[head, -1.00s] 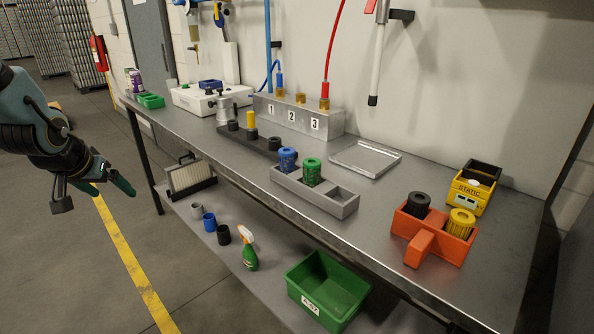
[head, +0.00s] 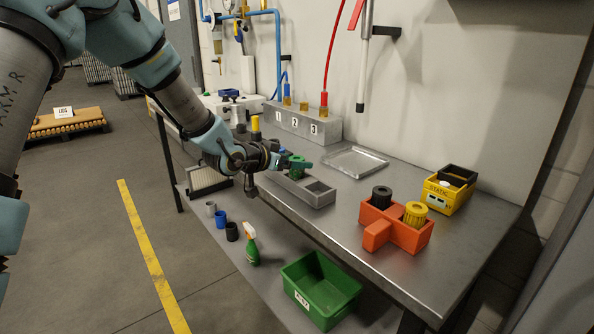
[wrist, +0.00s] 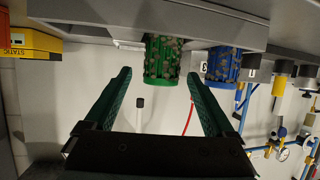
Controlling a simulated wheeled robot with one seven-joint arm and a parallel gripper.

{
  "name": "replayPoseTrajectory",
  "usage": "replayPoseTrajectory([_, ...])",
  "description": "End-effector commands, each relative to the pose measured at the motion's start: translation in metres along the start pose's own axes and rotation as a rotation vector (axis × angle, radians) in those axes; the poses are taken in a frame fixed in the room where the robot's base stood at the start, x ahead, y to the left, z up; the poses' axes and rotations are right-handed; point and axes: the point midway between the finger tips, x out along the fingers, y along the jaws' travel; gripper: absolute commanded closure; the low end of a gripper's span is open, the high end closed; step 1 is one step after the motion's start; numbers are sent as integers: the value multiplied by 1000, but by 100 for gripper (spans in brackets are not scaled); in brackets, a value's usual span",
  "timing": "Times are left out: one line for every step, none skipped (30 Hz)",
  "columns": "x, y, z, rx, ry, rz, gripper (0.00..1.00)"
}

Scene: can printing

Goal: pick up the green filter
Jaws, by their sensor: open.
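The green filter (wrist: 163,62), a speckled cylinder, shows in the wrist view, whose picture is upside down. It stands in the grey rack (wrist: 110,12), beside the blue filter (wrist: 223,66). My gripper (wrist: 159,74) is open, with one dark green finger toward each side of the green filter. The fingertips look close to it, but I cannot tell whether they touch it. In the head view my gripper (head: 297,163) is over the grey rack (head: 322,201) and largely hides both filters.
An orange holder (head: 376,236) with a black and a yellow filter stands on the bench's right, by a yellow STATIC box (head: 446,194). An empty metal tray (head: 355,162) lies behind the rack. A numbered metal block (head: 303,124) stands at the back. A green bin (head: 320,290) sits below.

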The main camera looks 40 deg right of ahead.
Motion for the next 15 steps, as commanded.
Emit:
replayPoseTrajectory([6, 1, -2, -2, -2, 3, 11])
replayPoseTrajectory([10, 2, -3, -2, -1, 3, 11])
replayPoseTrajectory([15, 1, -3, -2, -2, 3, 11])
replayPoseTrajectory([19, 1, -3, -1, -2, 3, 11])
replayPoseTrajectory([23, 1, -3, -1, -2, 4, 11])
replayPoseTrajectory([29, 1, -2, 0, -2, 3, 11])
replayPoseTrajectory([33, 0, -2, 0, -2, 2, 11])
replayPoseTrajectory([36, 0, -2, -1, -2, 2, 11])
replayPoseTrajectory([40, 0, -2, -1, -2, 1, 11])
replayPoseTrajectory([42, 0, -1, -1, -2, 1, 11])
replayPoseTrajectory([44, 0, -1, -1, -2, 1, 11])
replayPoseTrajectory([46, 0, 0, -1, -2, 1, 11])
replayPoseTrajectory([46, 0, 0, -1, -2, 1, 11])
replayPoseTrajectory([47, 0, 0, -1, -2, 0, 11])
replayPoseTrajectory([47, 0, 0, 0, -2, 0, 11])
